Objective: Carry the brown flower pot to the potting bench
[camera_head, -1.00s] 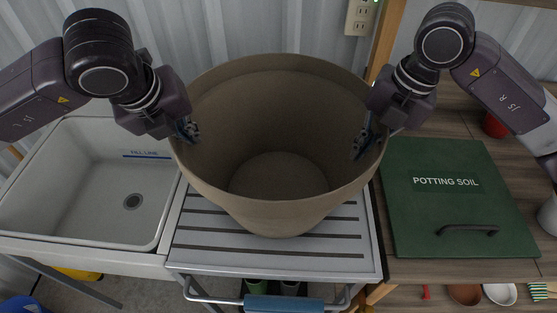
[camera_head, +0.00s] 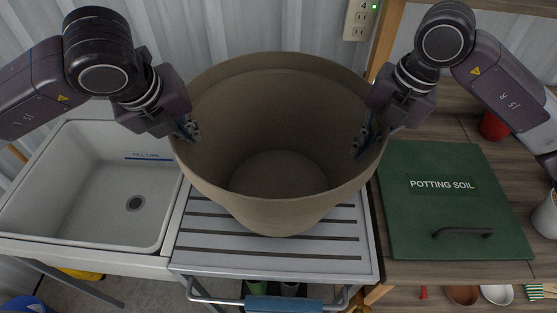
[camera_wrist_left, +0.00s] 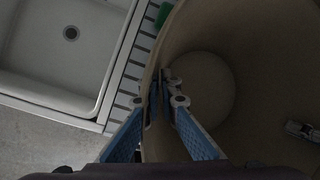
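The brown flower pot (camera_head: 277,205) is large, upright and empty, and stands over the slatted metal drainboard (camera_head: 200,240) in the head view; I cannot tell whether it touches the slats. My left gripper (camera_head: 187,130) is shut on its left rim, with one finger inside the pot and one outside, as the left wrist view (camera_wrist_left: 166,100) shows. My right gripper (camera_head: 366,138) is at the right rim, with a finger showing inside the wall; its outer finger is hidden. The wooden potting bench (camera_head: 455,272) is at the right.
A white sink (camera_head: 100,190) is left of the drainboard. A green potting soil lid (camera_head: 430,215) with a black handle covers much of the bench. A red pot (camera_head: 493,126) and a pale pot (camera_head: 546,214) stand at the bench's right. A wooden post rises behind.

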